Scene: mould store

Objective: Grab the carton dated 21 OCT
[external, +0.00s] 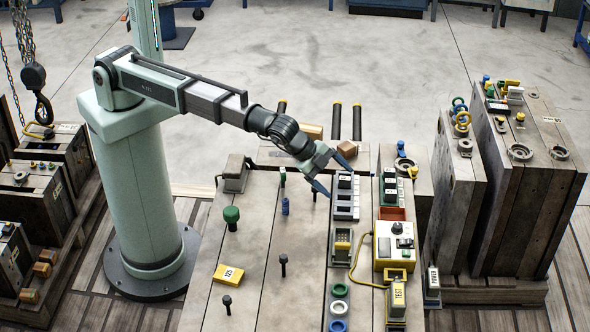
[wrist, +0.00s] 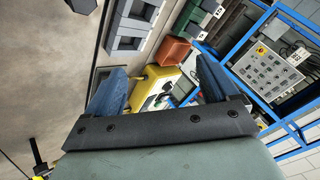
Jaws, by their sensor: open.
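I cannot read the date 21 OCT on anything in either view, so I cannot tell which thing is that carton. A small brown box (external: 347,148) stands at the far edge of the bench, just beyond my gripper; no writing on it is legible. My gripper (external: 333,176) is open and empty above the bench, close to a grey slotted rack (external: 345,205). In the wrist view, my gripper (wrist: 161,74) has its two blue fingers spread apart. A reddish-brown bin (wrist: 173,51) and a yellow control box (wrist: 152,88) show between and beyond them.
The bench (external: 275,245) carries a yellow card (external: 228,275), a green knob (external: 231,214) and several upright pins. The control box (external: 395,245) stands at its right. Tall wooden-sided blocks (external: 535,190) stand further right. A hook (external: 42,108) hangs at left.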

